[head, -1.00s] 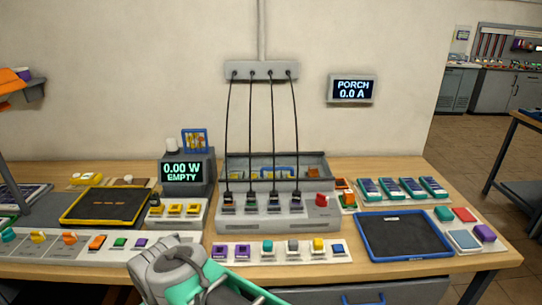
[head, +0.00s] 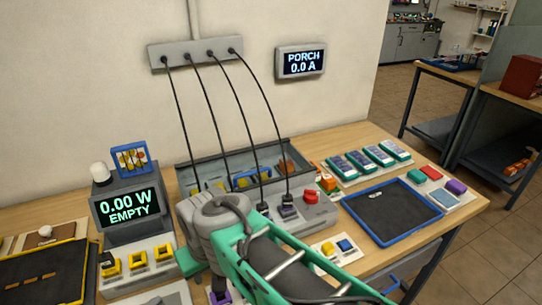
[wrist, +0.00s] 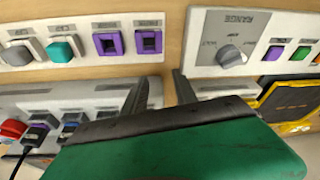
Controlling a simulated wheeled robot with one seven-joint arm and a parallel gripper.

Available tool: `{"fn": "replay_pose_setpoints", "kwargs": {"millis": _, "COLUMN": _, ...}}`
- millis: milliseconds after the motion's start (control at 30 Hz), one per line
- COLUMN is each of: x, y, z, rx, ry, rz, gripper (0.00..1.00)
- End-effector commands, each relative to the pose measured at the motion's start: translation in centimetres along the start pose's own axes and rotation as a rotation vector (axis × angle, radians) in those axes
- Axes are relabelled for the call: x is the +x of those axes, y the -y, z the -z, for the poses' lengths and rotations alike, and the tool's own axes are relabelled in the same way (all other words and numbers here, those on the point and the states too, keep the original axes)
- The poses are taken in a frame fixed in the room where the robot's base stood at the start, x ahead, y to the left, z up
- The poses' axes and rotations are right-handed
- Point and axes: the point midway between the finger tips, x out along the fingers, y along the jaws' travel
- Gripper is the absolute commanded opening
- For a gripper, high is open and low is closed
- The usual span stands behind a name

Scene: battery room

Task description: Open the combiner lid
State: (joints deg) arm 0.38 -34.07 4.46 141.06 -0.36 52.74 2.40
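The grey combiner box (head: 320,214) stands on the bench, with black cables plugged into it and a red knob (head: 310,196) at its right end. My arm hides its left and front parts in the head view. In the wrist view the combiner (wrist: 110,97) is at lower left, partly behind my green hand. My gripper (wrist: 168,84) has its two dark fingers apart with nothing seen between them. It is over the bench by the purple sockets (wrist: 148,41), to one side of the combiner. The fingertips are not clear in the head view.
The meter (head: 128,208) reads 0.00 W EMPTY at left. A blue-rimmed tray (head: 440,207) is at right. A range knob panel (wrist: 236,42) shows in the wrist view.

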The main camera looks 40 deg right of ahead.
Motion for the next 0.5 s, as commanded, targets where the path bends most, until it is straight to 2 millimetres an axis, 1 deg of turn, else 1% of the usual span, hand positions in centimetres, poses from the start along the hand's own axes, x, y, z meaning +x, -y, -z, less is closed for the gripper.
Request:
{"fn": "replay_pose_setpoints", "kwargs": {"millis": 67, "x": -1.6, "y": -0.9, "z": 2.6, "rx": 0.141, "ry": 0.004, "rz": -0.002, "gripper": 0.34}}
{"fn": "replay_pose_setpoints", "kwargs": {"millis": 100, "x": -2.7, "y": -1.9, "z": 4.4, "rx": 0.258, "ry": 0.008, "rz": -0.005, "gripper": 0.34}}
{"fn": "replay_pose_setpoints", "kwargs": {"millis": 167, "x": -4.3, "y": -4.0, "z": 7.5, "rx": 0.476, "ry": 0.017, "rz": -0.014, "gripper": 0.34}}
{"fn": "replay_pose_setpoints", "kwargs": {"millis": 200, "x": -5.3, "y": -5.9, "z": 9.6, "rx": 0.639, "ry": 0.024, "rz": -0.023, "gripper": 0.34}}
{"fn": "replay_pose_setpoints", "kwargs": {"millis": 267, "x": -6.8, "y": -9.2, "z": 12.6, "rx": 0.895, "ry": 0.030, "rz": -0.039, "gripper": 0.34}}
{"fn": "replay_pose_setpoints", "kwargs": {"millis": 300, "x": -7.7, "y": -11.6, "z": 14.3, "rx": 1.060, "ry": 0.032, "rz": -0.051, "gripper": 0.34}}
{"fn": "replay_pose_setpoints", "kwargs": {"millis": 367, "x": -8.8, "y": -15.1, "z": 16.2, "rx": 1.285, "ry": 0.032, "rz": -0.070, "gripper": 0.34}}
{"fn": "replay_pose_setpoints", "kwargs": {"millis": 400, "x": -9.4, "y": -17.3, "z": 17.1, "rx": 1.418, "ry": 0.030, "rz": -0.082, "gripper": 0.34}}
{"fn": "replay_pose_setpoints", "kwargs": {"millis": 500, "x": -10.3, "y": -21.3, "z": 18.4, "rx": 1.655, "ry": 0.022, "rz": -0.105, "gripper": 0.34}}
